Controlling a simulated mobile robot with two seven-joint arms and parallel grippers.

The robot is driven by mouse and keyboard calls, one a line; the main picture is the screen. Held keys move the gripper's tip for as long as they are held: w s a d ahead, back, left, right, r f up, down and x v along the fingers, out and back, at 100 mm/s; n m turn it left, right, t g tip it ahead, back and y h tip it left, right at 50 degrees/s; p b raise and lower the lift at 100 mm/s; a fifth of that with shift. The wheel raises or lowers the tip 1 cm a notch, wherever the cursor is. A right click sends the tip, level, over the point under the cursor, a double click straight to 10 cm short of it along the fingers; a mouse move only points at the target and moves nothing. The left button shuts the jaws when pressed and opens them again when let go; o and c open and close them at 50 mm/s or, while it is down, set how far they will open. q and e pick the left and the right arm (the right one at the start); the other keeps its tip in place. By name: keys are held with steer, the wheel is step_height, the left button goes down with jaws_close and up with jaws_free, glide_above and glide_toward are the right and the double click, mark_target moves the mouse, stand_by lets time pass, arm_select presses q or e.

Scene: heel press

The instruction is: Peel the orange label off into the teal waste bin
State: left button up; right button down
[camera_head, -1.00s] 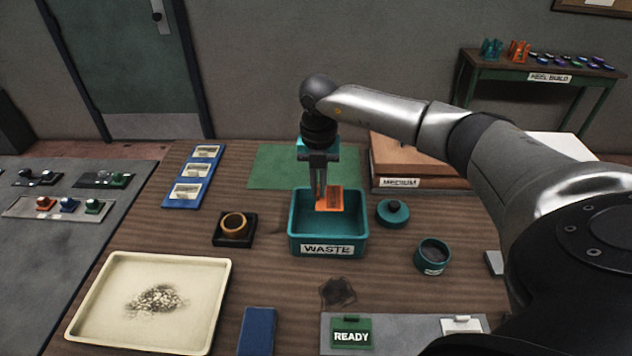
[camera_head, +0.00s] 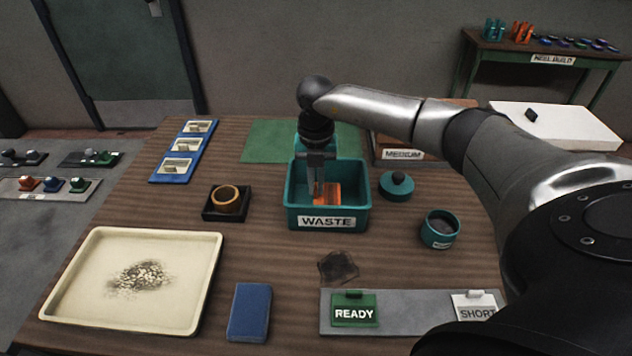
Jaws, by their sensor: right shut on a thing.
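The teal waste bin (camera_head: 288,217) stands in the middle of the wooden table with a white WASTE sign on its front. My right gripper (camera_head: 317,192) reaches down into the bin from above. It is shut on the orange label (camera_head: 331,192), which is inside the bin's opening, below the rim line as seen here. The bin's front wall hides the label's lower edge. I cannot tell whether the label touches the bin's floor. My left gripper is not in view.
A small teal pot (camera_head: 440,229) and a teal lid (camera_head: 397,186) lie right of the bin. A dark holder with an orange ring (camera_head: 226,199) sits left. A cream tray (camera_head: 212,270) and blue block (camera_head: 250,311) are in front.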

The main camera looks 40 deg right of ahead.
steer(key=shift+c, duration=2.2)
jaws_free()
steer(key=shift+r, duration=0.15)
steer(key=shift+r+p, duration=3.2)
steer(key=shift+r, duration=0.3)
steer(key=shift+s+f, duration=0.1)
steer(key=shift+f, duration=0.05)
